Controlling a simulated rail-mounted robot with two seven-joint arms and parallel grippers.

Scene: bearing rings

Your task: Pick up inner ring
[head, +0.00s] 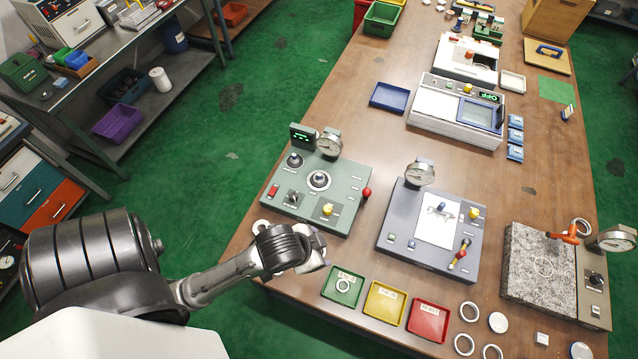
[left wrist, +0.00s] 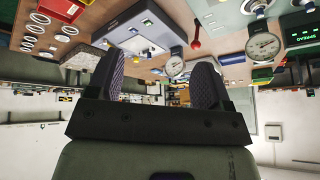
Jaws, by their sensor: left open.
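Several pale rings are in the head view; I cannot tell which is the inner ring. In the left wrist view, which is upside down, rings (left wrist: 39,18) show at upper left. My left gripper (head: 316,261) is above the table's near left edge, behind the green tray; its fingers (left wrist: 158,82) are apart with nothing between them. My right gripper is not in view.
A green-grey gauge station (head: 340,205) stands just beyond my left gripper. A grey gauge station (head: 400,240) is right of it. Yellow (head: 384,303) and red (head: 428,320) trays sit beside the green tray. A dial gauge (head: 615,238) stands by the granite plate.

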